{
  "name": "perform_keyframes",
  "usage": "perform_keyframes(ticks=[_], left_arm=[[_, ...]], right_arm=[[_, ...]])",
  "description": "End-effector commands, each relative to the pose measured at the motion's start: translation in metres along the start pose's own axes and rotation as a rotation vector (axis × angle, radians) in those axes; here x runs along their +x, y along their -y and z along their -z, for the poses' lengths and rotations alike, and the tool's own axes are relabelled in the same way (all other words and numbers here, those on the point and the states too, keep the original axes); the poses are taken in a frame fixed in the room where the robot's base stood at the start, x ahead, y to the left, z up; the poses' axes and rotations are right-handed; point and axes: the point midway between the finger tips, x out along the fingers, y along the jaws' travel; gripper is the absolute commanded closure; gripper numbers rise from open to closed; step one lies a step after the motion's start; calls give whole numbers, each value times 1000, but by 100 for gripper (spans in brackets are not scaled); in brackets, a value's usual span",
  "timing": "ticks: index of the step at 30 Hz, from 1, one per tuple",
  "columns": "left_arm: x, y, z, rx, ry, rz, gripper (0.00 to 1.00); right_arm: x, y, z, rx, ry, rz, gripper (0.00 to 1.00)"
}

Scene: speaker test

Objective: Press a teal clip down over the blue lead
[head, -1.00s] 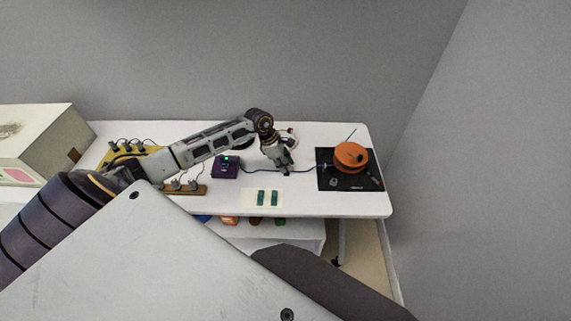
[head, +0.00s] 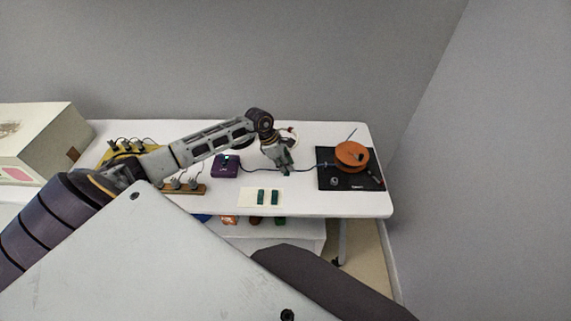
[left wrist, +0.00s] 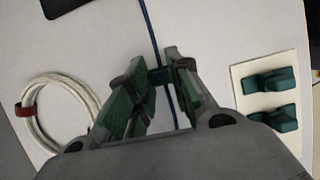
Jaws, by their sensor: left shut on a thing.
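My left gripper (head: 286,171) is low over the table, across the blue lead (head: 307,171). In the left wrist view my left gripper (left wrist: 156,74) is shut on a small teal clip (left wrist: 161,76), held between the fingertips. The blue lead (left wrist: 149,28) passes under the clip and on between the fingers. I cannot tell whether the clip touches the lead or the table. Two more teal clips (head: 261,197) (head: 275,198) lie side by side on a cream card (head: 247,198), which shows in the left wrist view too (left wrist: 244,106). My right gripper is not in view.
The lead runs between a purple box (head: 225,167) and a black mat (head: 334,182) bearing an orange round thing (head: 351,154). A coiled white cable (left wrist: 38,91) with a red tie lies beside the gripper. A wooden strip (head: 199,189) with grey plugs is at left.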

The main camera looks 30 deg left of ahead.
Motion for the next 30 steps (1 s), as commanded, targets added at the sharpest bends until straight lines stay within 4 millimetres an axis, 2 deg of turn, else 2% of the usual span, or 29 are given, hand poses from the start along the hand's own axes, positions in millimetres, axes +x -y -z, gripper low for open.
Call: perform_keyframes(ticks=[30], left_arm=[[1, 0, 0, 0, 0, 0, 89]], right_arm=[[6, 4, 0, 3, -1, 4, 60]])
